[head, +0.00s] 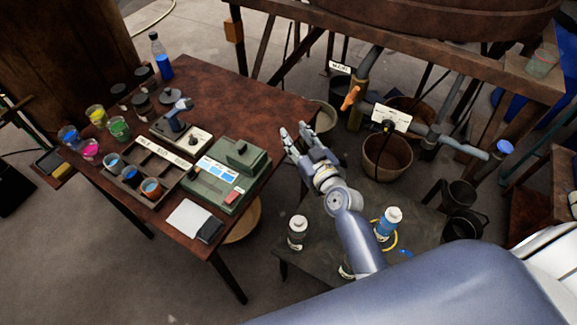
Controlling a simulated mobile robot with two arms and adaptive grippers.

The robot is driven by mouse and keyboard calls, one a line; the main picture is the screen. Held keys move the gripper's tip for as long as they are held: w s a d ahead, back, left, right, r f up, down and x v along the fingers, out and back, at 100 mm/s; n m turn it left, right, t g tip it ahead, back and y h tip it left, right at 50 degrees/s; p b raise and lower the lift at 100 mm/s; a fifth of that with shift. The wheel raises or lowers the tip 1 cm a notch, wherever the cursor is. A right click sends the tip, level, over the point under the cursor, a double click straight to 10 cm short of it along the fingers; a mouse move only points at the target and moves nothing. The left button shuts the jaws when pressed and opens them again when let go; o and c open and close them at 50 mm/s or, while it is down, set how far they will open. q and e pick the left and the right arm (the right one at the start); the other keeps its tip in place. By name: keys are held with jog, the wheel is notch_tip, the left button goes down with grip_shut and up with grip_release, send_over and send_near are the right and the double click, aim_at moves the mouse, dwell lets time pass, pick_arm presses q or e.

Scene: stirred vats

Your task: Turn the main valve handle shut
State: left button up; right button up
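The orange valve handle (349,98) sits on the grey pipework at the upper middle, below a small white label (340,67) that seems to read "MAINS". The handle stands tilted, close to the line of its upright pipe. My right gripper (294,134) is open, with its fingers spread and nothing between them. It is left of and nearer than the handle, clear of it, by the right edge of the brown table. My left gripper is not in view.
The brown table (215,95) holds a green scale-like device (226,172), colour cups and a blue bottle (160,58). Buckets (385,157) stand under the pipes. A low dark table (320,230) with bottles lies beneath my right arm. A second white label (392,116) hangs right of the handle.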

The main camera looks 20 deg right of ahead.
jog(key=s+a+f+n+g+y, duration=0.1)
jog(key=s+a+f+g+y, duration=0.1)
jog(key=s+a+f+g, duration=0.1)
jog(key=shift+s+a+f+n+g, duration=0.3)
jog(key=shift+s+a+f+n, duration=0.25)
jog(key=shift+s, duration=0.85)
jog(key=shift+a, duration=0.1)
